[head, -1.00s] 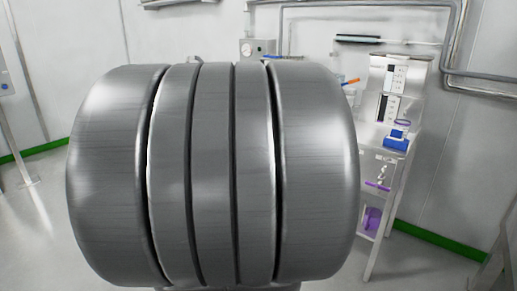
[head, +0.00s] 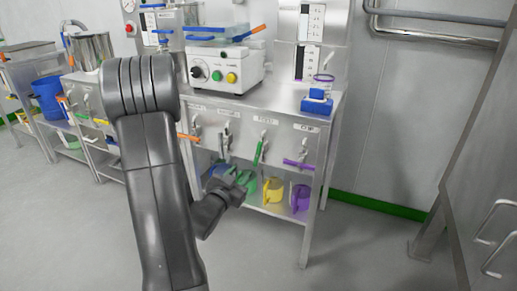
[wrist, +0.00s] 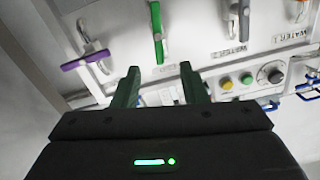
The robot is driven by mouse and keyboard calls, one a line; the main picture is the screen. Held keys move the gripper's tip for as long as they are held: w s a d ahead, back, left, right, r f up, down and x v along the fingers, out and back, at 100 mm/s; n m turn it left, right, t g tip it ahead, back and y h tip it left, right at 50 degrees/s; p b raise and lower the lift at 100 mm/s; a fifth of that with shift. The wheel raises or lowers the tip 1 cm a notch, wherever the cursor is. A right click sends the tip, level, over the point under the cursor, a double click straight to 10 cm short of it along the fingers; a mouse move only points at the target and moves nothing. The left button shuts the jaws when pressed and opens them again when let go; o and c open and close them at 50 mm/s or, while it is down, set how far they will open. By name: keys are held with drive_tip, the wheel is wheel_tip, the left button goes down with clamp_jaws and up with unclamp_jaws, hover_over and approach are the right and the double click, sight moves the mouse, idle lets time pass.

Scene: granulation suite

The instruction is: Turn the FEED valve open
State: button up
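A row of levered valves sits on the steel bench front. A purple lever (head: 298,164) lies crosswise at the right end, also in the wrist view (wrist: 86,60). A green lever (head: 260,150) points up and down, also in the wrist view (wrist: 157,36). A grey-blue lever (wrist: 244,20) and an orange lever (head: 188,137) are further left in the head view. Wrist-view labels read WATER 1 and WATER 2 beside the orange and grey-blue levers; I cannot read which valve is FEED. My gripper (wrist: 160,68) is open and empty, its fingers apart, facing the panel near the green lever.
A control box (head: 222,70) with knobs and a blue tray stands on the bench top. Yellow (head: 272,190) and purple (head: 300,198) containers stand on the lower shelf. A steel cabinet (head: 485,170) is at the right. Floor in front of the bench is open.

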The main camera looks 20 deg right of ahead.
sight(257, 153)
drive_tip(key=x, duration=0.4)
drive_tip(key=b+x, duration=0.1)
drive_tip(key=x, duration=0.4)
drive_tip(key=b+x, duration=0.1)
drive_tip(key=x, duration=0.4)
drive_tip(key=shift+s+d+r, duration=0.1)
drive_tip(key=shift+s+r, duration=0.05)
drive_tip(key=shift+r, duration=0.1)
